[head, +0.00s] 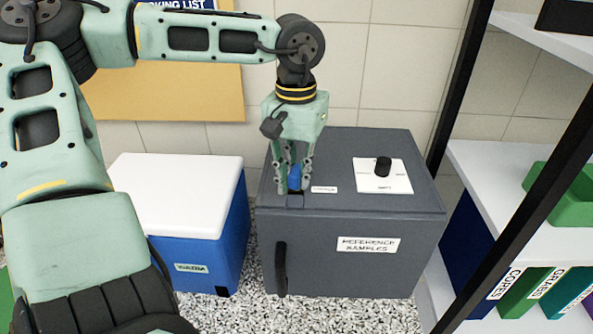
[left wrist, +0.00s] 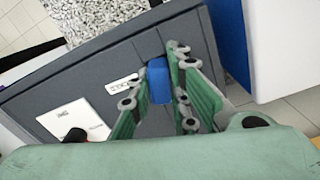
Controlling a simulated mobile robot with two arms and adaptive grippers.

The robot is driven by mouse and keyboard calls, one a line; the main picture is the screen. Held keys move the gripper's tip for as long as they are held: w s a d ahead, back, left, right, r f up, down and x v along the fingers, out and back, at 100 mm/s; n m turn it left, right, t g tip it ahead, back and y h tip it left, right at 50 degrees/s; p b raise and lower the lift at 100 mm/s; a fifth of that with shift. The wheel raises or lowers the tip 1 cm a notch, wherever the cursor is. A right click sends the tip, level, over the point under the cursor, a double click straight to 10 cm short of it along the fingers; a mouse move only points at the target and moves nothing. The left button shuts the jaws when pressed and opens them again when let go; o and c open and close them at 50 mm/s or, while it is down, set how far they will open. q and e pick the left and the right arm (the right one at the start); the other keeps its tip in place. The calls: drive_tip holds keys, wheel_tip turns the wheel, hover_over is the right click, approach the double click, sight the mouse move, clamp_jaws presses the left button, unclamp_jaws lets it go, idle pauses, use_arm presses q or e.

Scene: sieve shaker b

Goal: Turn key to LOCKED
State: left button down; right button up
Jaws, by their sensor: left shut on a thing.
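The key is a blue block-shaped piece (head: 295,178) standing on the top of the dark grey cabinet (head: 300,245) near its front left. My left gripper (head: 293,180) points down at it from above, with one finger on each side, shut on it. In the left wrist view the blue key (left wrist: 158,80) sits between the green fingers of my left gripper (left wrist: 157,95). The small label (head: 324,189) to the right of the key is too small to read, so the key's setting cannot be told. My right gripper is not in view.
A white panel with a black knob (head: 383,166) is on the cabinet top, right of the key. A handle (head: 281,270) is on the cabinet front. A blue cooler with a white lid (head: 180,190) stands left. A shelf with binders (head: 525,290) stands right.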

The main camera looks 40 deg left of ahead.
sight(296, 169)
use_arm(q)
drive_tip(key=c, duration=1.6)
unclamp_jaws()
drive_tip(key=shift+a, duration=0.1)
drive_tip(key=shift+o, duration=0.2)
wheel_tip(296, 169, up, 12)
